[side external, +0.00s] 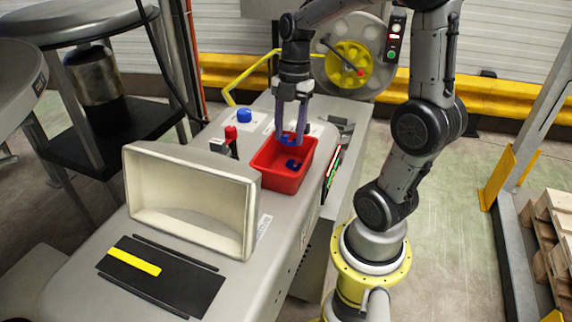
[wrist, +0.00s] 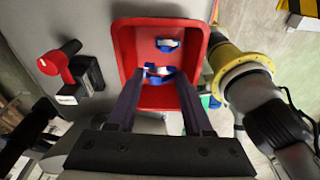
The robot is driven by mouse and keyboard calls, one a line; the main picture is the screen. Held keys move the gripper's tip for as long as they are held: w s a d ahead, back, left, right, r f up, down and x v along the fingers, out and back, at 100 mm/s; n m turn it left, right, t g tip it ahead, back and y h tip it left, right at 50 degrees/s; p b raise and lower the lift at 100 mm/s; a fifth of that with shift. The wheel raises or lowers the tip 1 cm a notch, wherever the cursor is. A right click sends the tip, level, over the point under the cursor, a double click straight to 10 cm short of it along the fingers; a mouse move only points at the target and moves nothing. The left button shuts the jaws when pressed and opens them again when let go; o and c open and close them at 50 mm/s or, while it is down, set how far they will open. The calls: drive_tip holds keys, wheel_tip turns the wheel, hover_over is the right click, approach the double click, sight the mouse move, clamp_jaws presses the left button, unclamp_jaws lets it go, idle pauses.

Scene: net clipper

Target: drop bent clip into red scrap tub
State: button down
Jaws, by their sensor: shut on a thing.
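The red scrap tub (side external: 282,179) stands on the grey machine top and fills the upper middle of the wrist view (wrist: 127,45). My gripper (side external: 289,139) points down over the tub, its fingertips near the rim. It is shut on a blue clip (side external: 287,137), which shows between the fingertips in the wrist view (wrist: 157,74). Whether this clip is bent is too small to tell. Another blue clip (side external: 294,164) lies on the tub floor, also visible in the wrist view (wrist: 167,44), apart from the held one.
A red-handled lever (side external: 231,133) stands left of the tub, with a blue knob (side external: 244,116) behind it. A cream open-fronted chute (side external: 190,196) is close to the tub's front left. A black plate with a yellow strip (side external: 135,262) lies at the front. A yellow-hubbed reel (side external: 348,64) stands behind.

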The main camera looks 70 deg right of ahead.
drive_tip(key=shift+f, duration=0.5)
drive_tip(key=shift+c, duration=1.1)
unclamp_jaws()
wheel_tip(320, 180, up, 14)
drive_tip(key=d, duration=0.2)
drive_tip(key=shift+f, duration=0.15)
drive_tip(key=shift+s, duration=0.1)
